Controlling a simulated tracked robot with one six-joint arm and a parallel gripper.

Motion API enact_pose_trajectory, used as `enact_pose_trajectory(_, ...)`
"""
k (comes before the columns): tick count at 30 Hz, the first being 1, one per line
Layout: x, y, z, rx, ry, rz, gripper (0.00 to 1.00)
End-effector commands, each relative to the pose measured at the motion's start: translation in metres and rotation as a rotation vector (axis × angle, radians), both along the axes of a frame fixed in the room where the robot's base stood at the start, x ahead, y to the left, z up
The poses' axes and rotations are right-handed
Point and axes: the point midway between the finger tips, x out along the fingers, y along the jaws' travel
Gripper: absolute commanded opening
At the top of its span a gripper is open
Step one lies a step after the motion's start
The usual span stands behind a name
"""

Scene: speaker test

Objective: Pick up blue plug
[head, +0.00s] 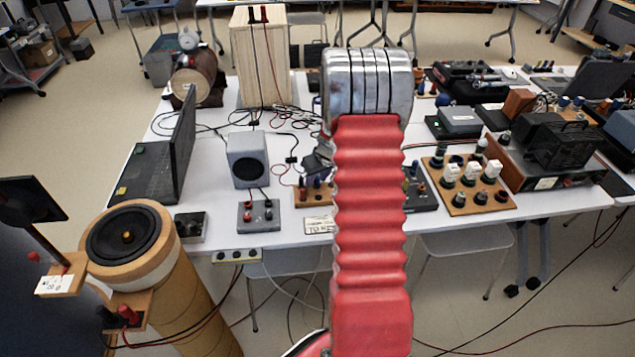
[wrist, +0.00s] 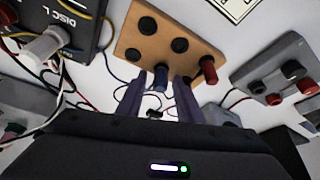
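The blue plug (wrist: 161,76) stands in a small wooden board (wrist: 172,30) in the wrist view. A red plug (wrist: 208,70) stands to its right in the same board, with black sockets further up. My gripper (wrist: 159,88) is open, its two dark fingers apart, with the blue plug showing in the gap near the fingertips. I cannot tell whether either finger touches it. In the head view my gripper (head: 318,160) is just above the wooden board (head: 314,196), partly hidden by my red arm. The blue plug is too small there to make out surely.
A grey box with red and black terminals (head: 259,216) stands left of the board, with a speaker (head: 247,160) behind it. A wooden panel with white-topped parts (head: 465,184) is to the right. Loose cables cross the white table (head: 219,183).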

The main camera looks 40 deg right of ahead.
Motion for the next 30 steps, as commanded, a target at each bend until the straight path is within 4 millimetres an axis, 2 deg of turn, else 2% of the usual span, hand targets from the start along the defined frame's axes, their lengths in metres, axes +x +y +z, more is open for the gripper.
enact_pose_trajectory(1, 0.000, 0.000, 0.000, 0.000, 0.000, 0.000, 0.29)
enact_pose_trajectory(14, 0.000, 0.000, 0.000, 0.000, 0.000, 0.000, 0.00)
enact_pose_trajectory(25, 0.000, 0.000, 0.001, 0.000, -0.001, 0.000, 0.00)
enact_pose_trajectory(30, 0.001, -0.001, 0.013, -0.002, -0.004, 0.000, 0.00)
